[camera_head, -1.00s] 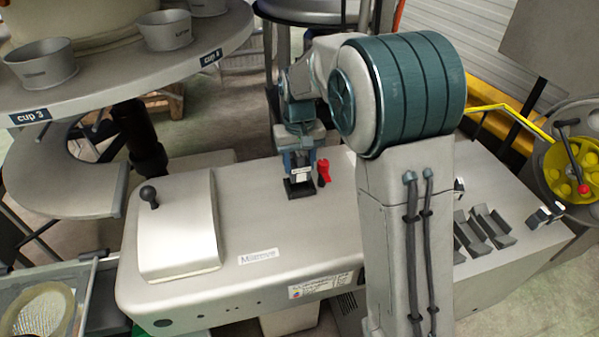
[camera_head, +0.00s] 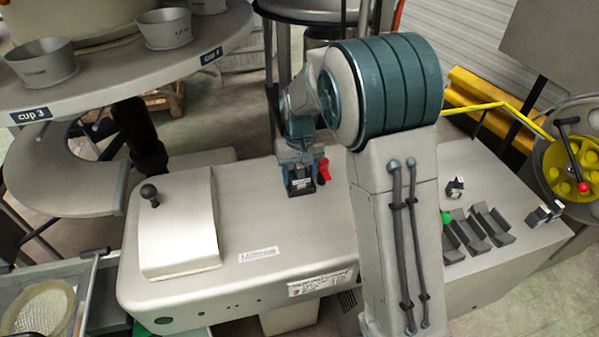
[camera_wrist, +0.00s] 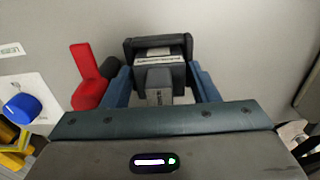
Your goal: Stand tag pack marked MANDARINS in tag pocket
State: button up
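A small dark tag pack (camera_wrist: 158,82) with white labels sits between the blue fingers of my gripper (camera_wrist: 162,88) in the wrist view. The fingers appear closed on its two sides, and the label print is too small to read surely. The black tag pocket (camera_wrist: 160,42) shows right around and behind the pack. In the head view my gripper (camera_head: 301,172) points down over the machine top. The pack's white label (camera_head: 301,184) shows low, within the outline of the black pocket (camera_head: 299,194). How deep the pack sits is hidden.
A red lever (camera_head: 323,170) stands close right of the pocket; it also shows in the wrist view (camera_wrist: 88,78). A cover (camera_head: 178,225) with a black knob lies left. Grey holders (camera_head: 468,233) and small labelled blocks (camera_head: 455,187) are at right. The machine top between is clear.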

jog(key=shift+r, duration=0.1)
notch_tip(320, 180, up, 12)
jog(key=shift+r+b, duration=0.1)
jog(key=shift+b, duration=0.2)
jog(key=shift+s+d+r, duration=0.15)
jog(key=shift+s+d, duration=0.05)
jog(key=shift+s, duration=0.05)
jog(key=s+d+f+m+t, duration=0.1)
jog(key=s+d, duration=0.4)
jog(key=s, duration=0.7)
jog(key=s+d+f+m+t, duration=0.1)
jog(key=s+d, duration=0.4)
jog(key=s, duration=0.7)
jog(key=shift+s+d+t, duration=0.25)
jog(key=shift+s+t, duration=0.05)
jog(key=shift+t, duration=0.3)
